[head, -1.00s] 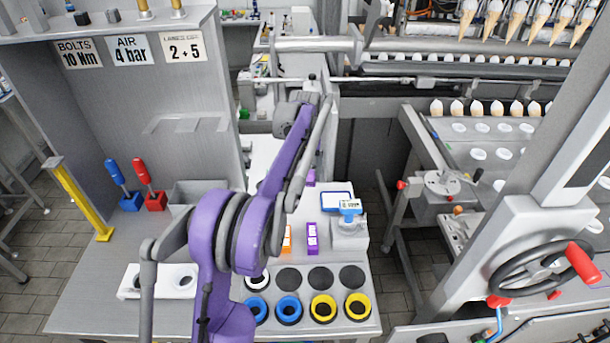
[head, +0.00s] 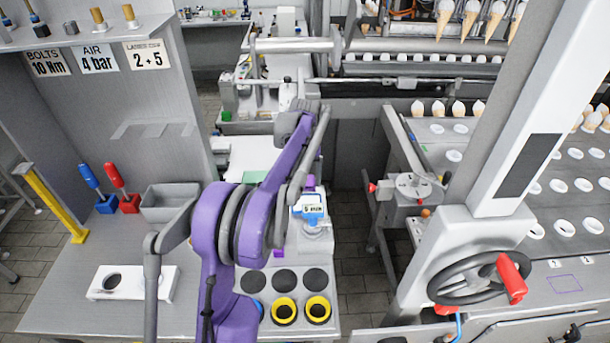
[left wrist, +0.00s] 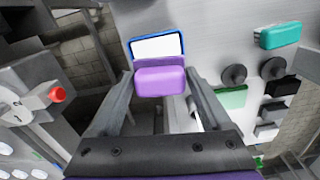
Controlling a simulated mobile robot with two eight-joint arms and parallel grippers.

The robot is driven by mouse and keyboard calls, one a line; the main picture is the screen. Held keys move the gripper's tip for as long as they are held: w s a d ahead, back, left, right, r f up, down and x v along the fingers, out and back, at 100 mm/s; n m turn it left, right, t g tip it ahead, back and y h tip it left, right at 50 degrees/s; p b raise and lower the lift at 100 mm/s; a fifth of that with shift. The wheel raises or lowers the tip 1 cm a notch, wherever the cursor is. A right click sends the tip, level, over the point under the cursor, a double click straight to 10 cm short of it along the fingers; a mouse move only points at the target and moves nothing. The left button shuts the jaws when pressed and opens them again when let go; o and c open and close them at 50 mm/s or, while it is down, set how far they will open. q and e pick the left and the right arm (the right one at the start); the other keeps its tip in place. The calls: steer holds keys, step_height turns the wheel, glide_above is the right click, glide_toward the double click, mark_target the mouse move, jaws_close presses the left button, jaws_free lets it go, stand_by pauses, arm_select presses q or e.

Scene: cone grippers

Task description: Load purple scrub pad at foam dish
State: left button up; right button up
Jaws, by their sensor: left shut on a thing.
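The purple scrub pad (left wrist: 160,82) sits between the fingertips of my left gripper (left wrist: 158,86) in the left wrist view. The gripper is shut on it, with a finger along each side. In the head view my purple arm hides most of the gripper's area. A small purple patch (head: 311,181) shows beside the arm, but I cannot tell whether it is the pad. I cannot make out the foam dish for certain. A blue-edged white panel (left wrist: 157,46) lies just beyond the pad in the wrist view. My right gripper is not in view.
A bench holds a white block with a hole (head: 112,281), a grey bin (head: 168,203), black round recesses (head: 285,279) and yellow rings (head: 318,309). A blue-labelled device (head: 312,207) stands near the arm. Machinery with a handwheel (head: 470,279) bounds the right.

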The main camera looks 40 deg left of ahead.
arm_select(q)
steer(key=shift+w+d+f, duration=0.1)
steer(key=shift+w+d, duration=0.05)
steer(key=shift+d, duration=0.1)
steer(key=shift+f, duration=0.7)
steer(key=shift+f+b, duration=1.2)
steer(key=shift+f, duration=1.1)
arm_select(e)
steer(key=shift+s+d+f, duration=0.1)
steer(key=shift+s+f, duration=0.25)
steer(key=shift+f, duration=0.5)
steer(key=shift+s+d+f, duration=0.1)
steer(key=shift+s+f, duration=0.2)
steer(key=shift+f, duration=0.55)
arm_select(q)
steer(key=shift+f, duration=0.55)
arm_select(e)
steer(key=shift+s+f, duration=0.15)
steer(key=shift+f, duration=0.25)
arm_select(q)
steer(key=shift+r, duration=0.15)
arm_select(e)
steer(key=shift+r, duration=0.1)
arm_select(q)
steer(key=shift+r+p, duration=1.2)
steer(key=shift+r, duration=2.25)
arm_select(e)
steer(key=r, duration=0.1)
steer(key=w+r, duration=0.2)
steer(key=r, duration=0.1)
